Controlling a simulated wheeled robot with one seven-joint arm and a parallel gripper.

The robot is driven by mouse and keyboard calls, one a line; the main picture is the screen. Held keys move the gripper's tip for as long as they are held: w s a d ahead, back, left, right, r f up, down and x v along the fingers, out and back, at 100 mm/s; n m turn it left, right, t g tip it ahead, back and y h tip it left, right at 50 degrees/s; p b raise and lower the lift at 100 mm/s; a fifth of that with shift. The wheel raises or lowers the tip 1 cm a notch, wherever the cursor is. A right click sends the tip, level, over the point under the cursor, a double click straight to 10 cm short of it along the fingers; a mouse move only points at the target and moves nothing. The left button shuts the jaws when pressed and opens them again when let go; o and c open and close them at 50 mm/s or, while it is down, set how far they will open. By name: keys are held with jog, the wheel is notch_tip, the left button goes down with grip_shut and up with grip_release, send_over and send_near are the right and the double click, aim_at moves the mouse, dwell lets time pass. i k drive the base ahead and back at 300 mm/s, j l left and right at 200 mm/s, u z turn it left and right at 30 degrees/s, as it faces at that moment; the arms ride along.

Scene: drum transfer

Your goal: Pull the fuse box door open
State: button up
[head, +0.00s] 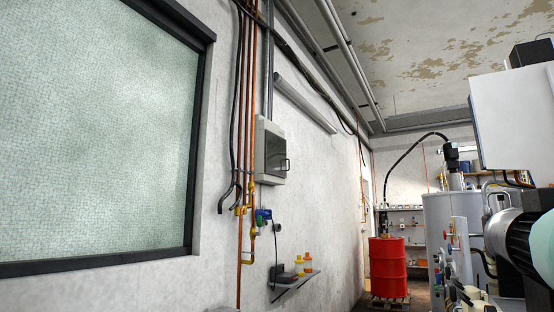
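The fuse box (270,150) is a light grey box fixed on the left wall, right of the large window and beside the vertical pipes. Its door (275,154) has a darker panel and looks shut. Part of my arm shows large at the right edge, far across the picture from the fuse box. My gripper's fingers are not in view.
A small wall shelf (295,282) with orange-capped bottles (304,264) juts out below the fuse box. Copper pipes (249,120) run left of it. A red drum (387,267) on a pallet and a grey tank (450,235) stand farther back right.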

aim_at(276, 164)
jog(key=i+j+u, duration=0.35)
jog(key=i+j, duration=0.35)
jog(key=i, duration=0.2)
jog(key=i+j, duration=0.15)
jog(key=i, duration=0.3)
jog(key=i+j, duration=0.2)
jog(key=i, duration=0.2)
jog(key=i+l+z, duration=0.15)
jog(key=i+z, duration=0.15)
jog(key=i, duration=0.35)
jog(key=i+z, duration=0.35)
jog(key=i, duration=0.25)
jog(key=i+j+z, duration=0.3)
jog(key=i, duration=0.35)
